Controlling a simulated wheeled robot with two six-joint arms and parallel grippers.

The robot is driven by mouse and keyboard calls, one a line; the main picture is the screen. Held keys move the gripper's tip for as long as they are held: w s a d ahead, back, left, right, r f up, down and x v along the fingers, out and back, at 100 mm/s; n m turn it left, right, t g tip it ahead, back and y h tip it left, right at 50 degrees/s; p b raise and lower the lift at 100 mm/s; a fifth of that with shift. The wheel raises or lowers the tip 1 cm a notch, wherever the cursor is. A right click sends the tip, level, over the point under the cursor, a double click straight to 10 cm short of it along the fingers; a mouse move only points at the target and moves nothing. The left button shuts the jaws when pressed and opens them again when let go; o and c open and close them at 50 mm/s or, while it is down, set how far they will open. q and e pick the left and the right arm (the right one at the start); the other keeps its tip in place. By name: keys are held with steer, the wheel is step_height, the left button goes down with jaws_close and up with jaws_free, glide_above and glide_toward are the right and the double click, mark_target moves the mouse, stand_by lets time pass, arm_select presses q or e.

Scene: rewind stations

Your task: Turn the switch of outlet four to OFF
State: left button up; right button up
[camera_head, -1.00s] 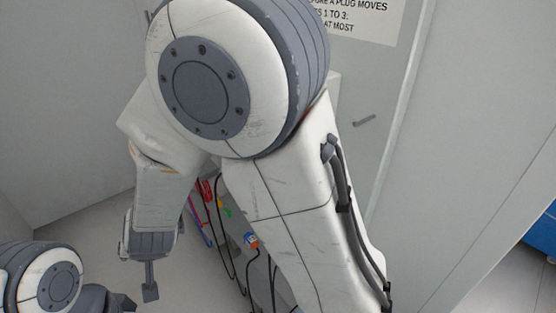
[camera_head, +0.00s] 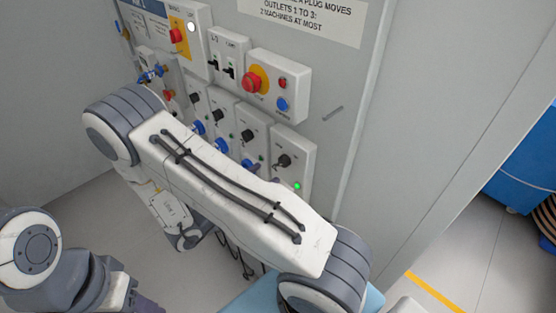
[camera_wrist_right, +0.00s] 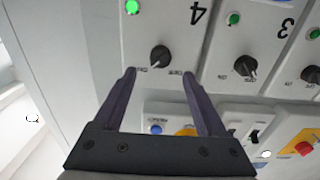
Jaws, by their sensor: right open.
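The outlet four panel (camera_wrist_right: 185,45) shows upside down in the right wrist view, marked 4. Its black rotary switch (camera_wrist_right: 159,56) seems to point to the left-hand label, which looks like ON. Its green lamp (camera_wrist_right: 132,7) is lit. In the head view this switch (camera_head: 284,161) is the rightmost of the row, with the lit lamp (camera_head: 298,186) below it. My right gripper (camera_wrist_right: 159,74) is open and empty, its fingertips either side of the switch in the picture; contact cannot be told. My left gripper is mostly cut off at bottom left.
The outlet three switch (camera_wrist_right: 245,66) sits beside outlet four, its lamp (camera_wrist_right: 233,19) green. Above the outlets in the head view is a box with a red button (camera_head: 252,82) and a blue button (camera_head: 282,104). A blue machine (camera_head: 530,155) stands far right.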

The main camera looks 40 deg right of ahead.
mark_target(279, 164)
steer(key=d+p, duration=0.1)
steer(key=d, duration=0.1)
steer(key=d+p, duration=0.1)
steer(key=d, duration=0.2)
steer(key=shift+w+d+r, duration=0.1)
steer(key=shift+w+d, duration=0.1)
steer(key=shift+d, duration=0.5)
steer(key=shift+c, duration=0.3)
jaws_close()
